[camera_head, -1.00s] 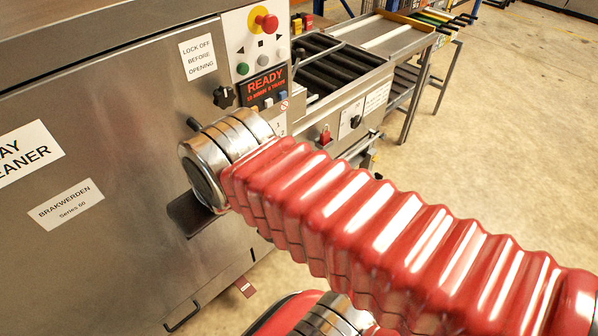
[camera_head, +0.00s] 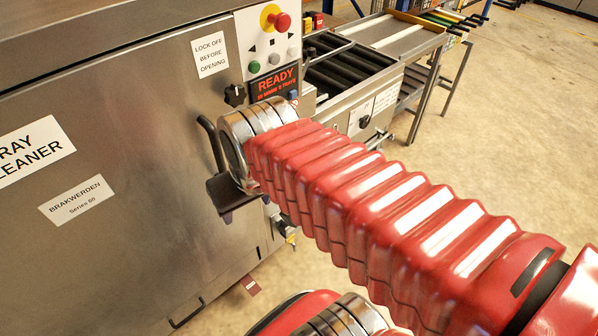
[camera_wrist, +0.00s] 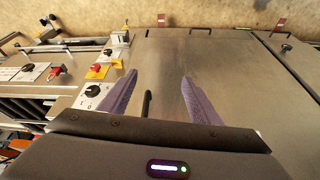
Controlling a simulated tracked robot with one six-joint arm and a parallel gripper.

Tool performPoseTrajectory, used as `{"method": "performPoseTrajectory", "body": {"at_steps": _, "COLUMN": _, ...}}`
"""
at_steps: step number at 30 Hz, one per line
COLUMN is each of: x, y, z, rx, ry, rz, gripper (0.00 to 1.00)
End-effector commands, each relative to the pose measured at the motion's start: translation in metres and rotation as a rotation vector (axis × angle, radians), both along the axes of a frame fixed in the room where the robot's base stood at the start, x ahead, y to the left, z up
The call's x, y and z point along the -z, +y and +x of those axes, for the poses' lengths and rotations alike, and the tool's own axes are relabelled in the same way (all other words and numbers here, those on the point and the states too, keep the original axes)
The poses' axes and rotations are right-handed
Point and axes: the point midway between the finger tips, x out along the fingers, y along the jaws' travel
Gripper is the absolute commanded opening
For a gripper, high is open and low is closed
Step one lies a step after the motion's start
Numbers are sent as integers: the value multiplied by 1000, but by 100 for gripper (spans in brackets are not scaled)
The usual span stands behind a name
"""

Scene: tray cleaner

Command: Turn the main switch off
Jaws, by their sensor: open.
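In the wrist view a red rotary knob on a yellow plate (camera_wrist: 97,71), which looks like the main switch, sits on the machine's edge, just left of my left fingertip. A black knob on a white dial plate (camera_wrist: 92,91) is close beside it. My gripper (camera_wrist: 160,76) is open and empty, its two purple-grey fingers apart in front of the bare steel front. A black bar handle (camera_wrist: 147,104) shows between the fingers. In the head view my red arm and wrist hide the switch, and the fingertips are not clear. The knob's exact setting is too small to read.
In the head view the steel tray cleaner (camera_head: 130,190) fills the left. Its control panel (camera_head: 268,45) has a red emergency button (camera_head: 281,21) and a READY display (camera_head: 274,83). A black star knob (camera_head: 235,94) is above my wrist. A roller conveyor (camera_head: 345,65) extends behind; open floor lies right.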

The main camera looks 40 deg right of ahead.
Motion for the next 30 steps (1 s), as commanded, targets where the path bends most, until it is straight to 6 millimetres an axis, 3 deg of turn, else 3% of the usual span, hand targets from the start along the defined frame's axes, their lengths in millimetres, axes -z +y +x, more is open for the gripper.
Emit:
{"method": "performPoseTrajectory", "body": {"at_steps": 3, "x": 22, "y": -18, "z": 2, "rx": 80, "ry": 82, "rz": 30, "gripper": 57}}
{"method": "performPoseTrajectory", "body": {"at_steps": 12, "x": 71, "y": -50, "z": 3, "rx": 266, "ry": 255, "rz": 155, "gripper": 57}}
{"method": "performPoseTrajectory", "body": {"at_steps": 30, "x": 161, "y": -82, "z": 3, "rx": 671, "ry": 530, "rz": 562, "gripper": 57}}
